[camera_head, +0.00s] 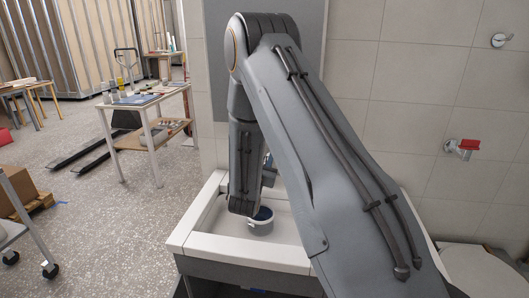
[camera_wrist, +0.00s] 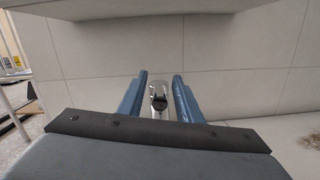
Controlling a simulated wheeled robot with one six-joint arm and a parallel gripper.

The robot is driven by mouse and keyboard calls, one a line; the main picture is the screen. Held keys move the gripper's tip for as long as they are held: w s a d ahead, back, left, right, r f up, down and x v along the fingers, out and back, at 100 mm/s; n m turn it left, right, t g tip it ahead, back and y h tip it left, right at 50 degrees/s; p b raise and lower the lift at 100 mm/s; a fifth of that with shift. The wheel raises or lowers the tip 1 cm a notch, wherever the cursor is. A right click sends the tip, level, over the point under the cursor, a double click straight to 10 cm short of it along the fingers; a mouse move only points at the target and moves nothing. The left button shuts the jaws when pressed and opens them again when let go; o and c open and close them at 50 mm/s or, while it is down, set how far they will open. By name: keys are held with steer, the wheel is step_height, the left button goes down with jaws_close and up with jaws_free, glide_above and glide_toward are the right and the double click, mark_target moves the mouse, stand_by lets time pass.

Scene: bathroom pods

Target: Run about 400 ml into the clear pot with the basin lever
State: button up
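My gripper (camera_wrist: 160,76) is open in the wrist view, its two blue fingers spread apart. The chrome basin tap with its dark lever (camera_wrist: 159,103) shows in the gap between them, with clear space on both sides and no visible contact. In the head view my arm reaches down over the white basin (camera_head: 225,248) and hides most of the tap area. A small pale round thing with a dark blue top (camera_head: 261,224) shows low over the basin beside my arm; I cannot tell whether it is the pot or part of my wrist. No water is visible.
The tiled wall (camera_head: 430,95) stands close behind the basin. A wall valve with a red handle (camera_head: 463,147) is at the right, above a pale toilet-like fixture (camera_head: 480,268). A work table (camera_head: 145,100) stands on open floor at the left.

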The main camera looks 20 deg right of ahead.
steer(key=b+v, duration=0.2)
steer(key=v, duration=0.6)
steer(key=shift+r+b, duration=0.1)
steer(key=shift+b, duration=0.2)
steer(key=shift+w, duration=0.1)
stand_by(0.5)
